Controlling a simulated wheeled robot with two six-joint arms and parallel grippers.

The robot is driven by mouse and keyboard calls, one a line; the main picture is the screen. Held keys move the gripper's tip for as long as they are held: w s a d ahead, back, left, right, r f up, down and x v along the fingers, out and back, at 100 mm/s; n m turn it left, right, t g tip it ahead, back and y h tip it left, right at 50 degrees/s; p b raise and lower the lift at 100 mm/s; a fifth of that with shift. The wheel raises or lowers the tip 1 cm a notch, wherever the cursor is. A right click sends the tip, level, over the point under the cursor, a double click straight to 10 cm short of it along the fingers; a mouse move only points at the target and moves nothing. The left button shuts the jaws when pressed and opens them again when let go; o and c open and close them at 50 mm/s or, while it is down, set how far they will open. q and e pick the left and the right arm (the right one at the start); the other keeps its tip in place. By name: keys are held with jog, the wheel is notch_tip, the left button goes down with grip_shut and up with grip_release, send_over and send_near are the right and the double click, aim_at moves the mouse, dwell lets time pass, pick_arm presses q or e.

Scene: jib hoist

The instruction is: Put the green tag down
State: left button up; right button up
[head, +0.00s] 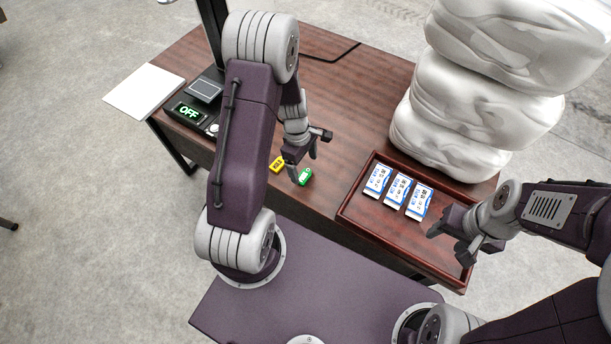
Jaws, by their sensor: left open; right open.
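The green tag (305,177) lies on the brown table near its front edge, beside a yellow tag (277,164) to its left. My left gripper (303,170) is open just above and against the green tag's left end in the picture; I cannot tell whether a fingertip touches it. My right gripper (450,246) is open and empty over the right part of the wooden tray.
The wooden tray (364,219) holds several blue and white packets (397,190). White stacked sacks (477,95) stand behind it. A black device with a green OFF display (190,112) is at the left. Bare table lies behind my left gripper.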

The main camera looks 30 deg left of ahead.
aim_at(304, 175)
pick_arm(q)
jog(key=f, duration=0.2)
jog(key=f+b, duration=0.1)
jog(key=f, duration=0.1)
jog(key=shift+a+f, duration=0.2)
jog(key=shift+f, duration=0.35)
jog(key=shift+d, duration=0.1)
jog(key=shift+r, duration=0.1)
jog(key=c, duration=1.4)
notch_tip(304, 175, up, 4)
jog(key=shift+r+p, duration=0.2)
jog(key=shift+p, duration=0.45)
jog(key=s+d+r, duration=0.2)
jog(key=s, duration=0.1)
jog(key=s+d+r, duration=0.2)
jog(key=s, duration=0.1)
jog(key=s+d+r, duration=0.2)
jog(key=s+d, duration=0.1)
jog(key=shift+s+r+p, duration=0.15)
jog(key=shift+r+p, duration=0.15)
jog(key=shift+p, duration=0.05)
